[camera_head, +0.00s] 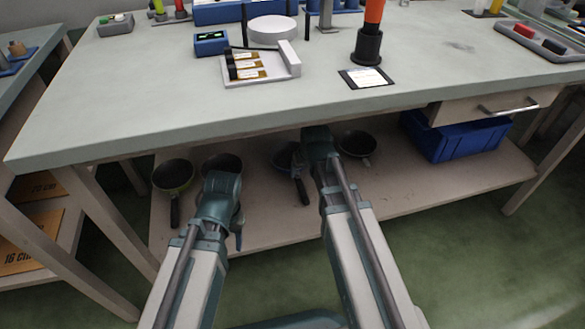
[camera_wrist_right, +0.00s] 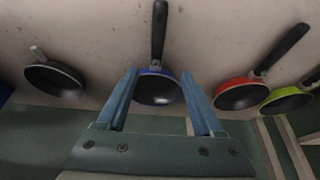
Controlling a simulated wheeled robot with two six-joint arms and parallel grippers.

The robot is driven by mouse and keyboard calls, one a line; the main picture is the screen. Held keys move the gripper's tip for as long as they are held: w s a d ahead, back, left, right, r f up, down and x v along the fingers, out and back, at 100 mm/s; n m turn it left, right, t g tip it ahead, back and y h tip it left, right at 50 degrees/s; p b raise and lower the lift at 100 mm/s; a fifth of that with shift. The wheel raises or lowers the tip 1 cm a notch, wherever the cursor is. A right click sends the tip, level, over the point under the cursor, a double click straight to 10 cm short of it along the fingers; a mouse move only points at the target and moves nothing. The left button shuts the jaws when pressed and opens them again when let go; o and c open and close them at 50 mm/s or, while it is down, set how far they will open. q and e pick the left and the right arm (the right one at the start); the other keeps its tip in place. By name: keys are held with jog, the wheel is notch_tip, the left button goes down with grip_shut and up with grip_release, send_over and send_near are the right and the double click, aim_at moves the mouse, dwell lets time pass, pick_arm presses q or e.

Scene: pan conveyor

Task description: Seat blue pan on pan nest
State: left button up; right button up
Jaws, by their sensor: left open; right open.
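The blue pan (camera_head: 286,156) is on the low shelf under the bench, its black handle toward me, partly behind my right arm. In the right wrist view the blue pan (camera_wrist_right: 157,88) is beyond and between the spread fingers of my right gripper (camera_wrist_right: 159,72), which is open and empty. My right gripper (camera_head: 318,138) is at the shelf beside the pan in the head view. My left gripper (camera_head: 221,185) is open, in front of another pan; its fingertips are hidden. A white round disc (camera_head: 272,29) between dark posts on the bench may be the pan nest.
A green pan (camera_head: 174,174), a partly hidden pan (camera_head: 222,163) and a dark pan (camera_head: 357,143) share the shelf. A red pan (camera_wrist_right: 240,94) shows in the wrist view. A blue crate (camera_head: 455,140) stands right. The bench edge (camera_head: 200,140) overhangs the shelf.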

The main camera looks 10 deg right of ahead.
jog(key=b, duration=0.6)
send_over(300, 183)
jog(key=s, duration=0.2)
jog(key=f, duration=0.7)
jog(key=shift+s+a, duration=0.15)
jog(key=shift+a, duration=0.15)
jog(key=b+x, duration=0.5)
jog(key=shift+d+f, duration=0.2)
jog(key=shift+d, duration=0.1)
jog(key=shift+s+r, duration=0.1)
grip_shut()
